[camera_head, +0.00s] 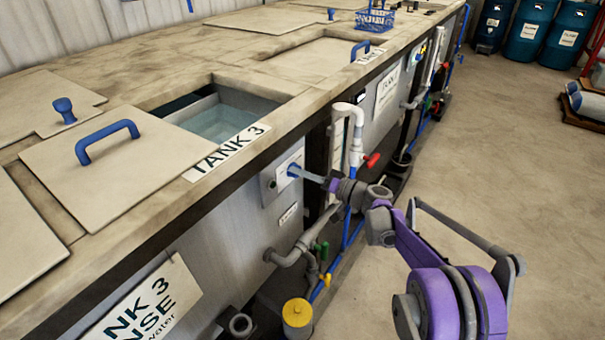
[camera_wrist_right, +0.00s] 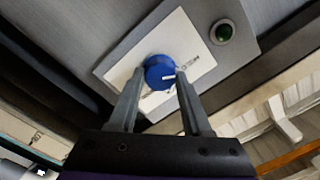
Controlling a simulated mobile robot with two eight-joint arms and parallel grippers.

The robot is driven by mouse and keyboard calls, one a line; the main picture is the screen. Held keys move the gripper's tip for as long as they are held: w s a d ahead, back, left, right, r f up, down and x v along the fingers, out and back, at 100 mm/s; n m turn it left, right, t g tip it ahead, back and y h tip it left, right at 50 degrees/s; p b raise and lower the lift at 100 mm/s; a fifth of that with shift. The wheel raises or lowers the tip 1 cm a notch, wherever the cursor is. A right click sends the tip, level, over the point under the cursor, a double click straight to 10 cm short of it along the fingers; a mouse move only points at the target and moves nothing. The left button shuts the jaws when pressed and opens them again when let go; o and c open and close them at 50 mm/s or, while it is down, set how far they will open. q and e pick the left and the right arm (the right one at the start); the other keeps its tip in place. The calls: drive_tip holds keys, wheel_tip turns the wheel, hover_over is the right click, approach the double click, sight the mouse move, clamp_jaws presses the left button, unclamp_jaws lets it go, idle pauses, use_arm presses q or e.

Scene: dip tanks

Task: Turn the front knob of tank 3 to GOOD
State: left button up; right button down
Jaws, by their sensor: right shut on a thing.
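The front of tank 3 carries a light panel (camera_head: 284,180) below the "TANK 3" label (camera_head: 228,153). A blue knob (camera_head: 293,170) sticks out of this panel. In the right wrist view the blue knob (camera_wrist_right: 160,72) has a white pointer line and sits on a white plate (camera_wrist_right: 178,50). The lettering on the plate is partly hidden and too small to read. My right gripper (camera_head: 308,175) reaches the panel from the right and is shut on the knob, with one finger (camera_wrist_right: 160,84) on each side. My left gripper is not in view.
A white pipe with a red-handled valve (camera_head: 370,161) stands right of the panel. Grey pipes (camera_head: 290,258) and a yellow-capped fitting (camera_head: 297,313) lie below. The tank 3 opening (camera_head: 220,115) shows water.

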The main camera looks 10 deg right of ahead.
drive_tip(key=shift+m, duration=0.3)
drive_tip(key=m, duration=1.2)
drive_tip(key=m+t, duration=0.1)
drive_tip(key=m, duration=1)
drive_tip(key=shift+s+a+f+m+h, duration=0.1)
drive_tip(key=shift+f+m+h, duration=0.1)
drive_tip(key=shift+m+h, duration=0.15)
drive_tip(key=shift+m+b, duration=0.25)
drive_tip(key=shift+b, duration=0.05)
drive_tip(key=shift+c, duration=1.8)
unclamp_jaws()
drive_tip(key=v, duration=1.1)
